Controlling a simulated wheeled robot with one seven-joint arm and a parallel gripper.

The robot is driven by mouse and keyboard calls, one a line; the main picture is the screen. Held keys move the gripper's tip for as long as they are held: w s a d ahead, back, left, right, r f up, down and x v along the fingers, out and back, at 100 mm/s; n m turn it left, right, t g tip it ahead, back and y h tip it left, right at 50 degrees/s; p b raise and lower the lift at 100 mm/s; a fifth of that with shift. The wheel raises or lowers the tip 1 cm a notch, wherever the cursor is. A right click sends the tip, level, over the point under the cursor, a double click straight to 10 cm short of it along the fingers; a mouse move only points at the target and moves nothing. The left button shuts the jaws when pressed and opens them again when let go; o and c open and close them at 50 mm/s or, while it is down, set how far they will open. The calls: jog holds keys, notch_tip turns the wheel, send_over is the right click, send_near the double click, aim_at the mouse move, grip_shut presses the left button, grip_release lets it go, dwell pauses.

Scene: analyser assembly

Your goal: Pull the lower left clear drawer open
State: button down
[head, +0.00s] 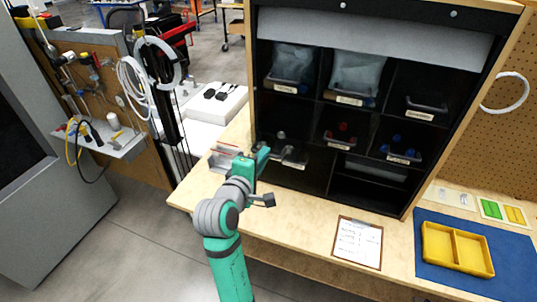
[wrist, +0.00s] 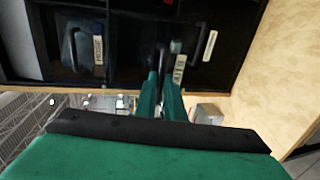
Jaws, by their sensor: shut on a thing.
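The clear drawer (head: 295,154) is in the left cubby of the shelf's second row in the head view, with a pale label on its front. My gripper (head: 265,153) is at the left part of this drawer's front. In the wrist view my gripper's green fingers (wrist: 163,92) are close together on the dark drawer handle (wrist: 161,58), beside a pale label. The fingers and arm hide part of the drawer front. How far the drawer stands out of its cubby is hard to tell.
Other clear labelled drawers sit above (head: 290,84) and to the right (head: 338,138). A small clear box (head: 224,157) stands on the bench left of my gripper. A clipboard (head: 358,243) and a yellow tray (head: 457,234) lie at the right. The bench front between is clear.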

jog(key=shift+s+a+f, duration=0.1)
jog(key=shift+s+a, duration=0.1)
jog(key=shift+s, duration=0.75)
jog(key=c, duration=1.9)
grip_release()
jog(key=shift+o, duration=0.2)
jog(key=shift+a, duration=0.15)
jog(key=v, duration=1)
jog(key=shift+s+a, duration=0.2)
jog(key=shift+s, duration=0.15)
